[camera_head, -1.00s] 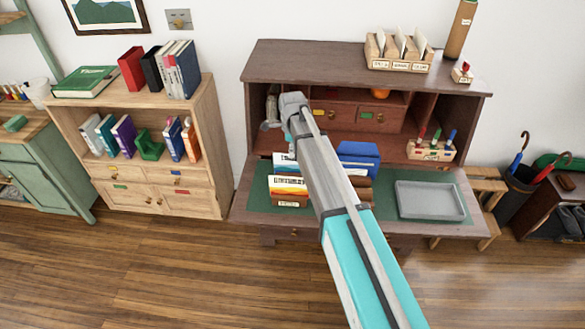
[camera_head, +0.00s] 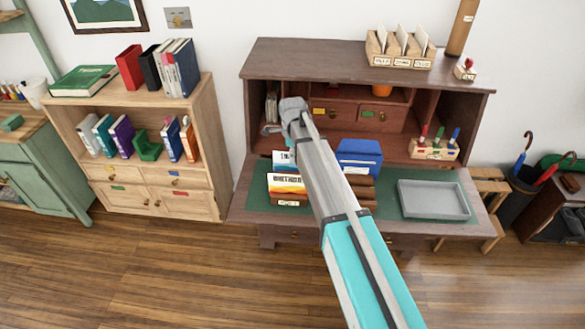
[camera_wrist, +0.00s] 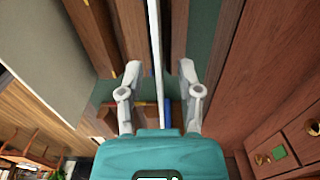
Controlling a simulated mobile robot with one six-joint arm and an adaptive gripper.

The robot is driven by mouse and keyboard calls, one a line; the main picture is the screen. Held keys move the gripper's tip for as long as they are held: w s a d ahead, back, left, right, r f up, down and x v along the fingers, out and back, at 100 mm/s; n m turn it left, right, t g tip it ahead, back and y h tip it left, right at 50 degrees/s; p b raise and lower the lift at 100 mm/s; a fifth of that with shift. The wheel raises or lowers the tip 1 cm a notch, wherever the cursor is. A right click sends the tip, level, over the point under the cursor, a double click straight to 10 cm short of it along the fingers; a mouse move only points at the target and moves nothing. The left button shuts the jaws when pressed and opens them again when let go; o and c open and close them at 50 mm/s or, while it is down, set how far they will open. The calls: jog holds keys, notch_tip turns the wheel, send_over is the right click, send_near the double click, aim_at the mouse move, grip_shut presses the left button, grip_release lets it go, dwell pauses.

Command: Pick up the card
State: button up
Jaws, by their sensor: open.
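In the wrist view a thin white card (camera_wrist: 155,45) shows edge-on, upright among brown wooden slats. My gripper (camera_wrist: 161,75) is open, with one finger on each side of the card and visible gaps between them. The card's lower end is hidden behind my teal gripper body. In the head view my arm hides the fingers and the card between them. Other cards, one with orange and yellow stripes (camera_head: 287,184), stand in a brown holder (camera_head: 290,202) left of my arm.
The desk (camera_head: 367,48) has a fold-down flap with a green mat, a grey tray (camera_head: 433,200) at right and a blue sorter (camera_head: 359,153) beside my arm. Drawers (camera_wrist: 295,140) are close to the right in the wrist view. A bookcase (camera_head: 155,165) stands at left.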

jog(key=shift+f+b, duration=0.5)
jog(key=shift+f, duration=0.25)
grip_shut()
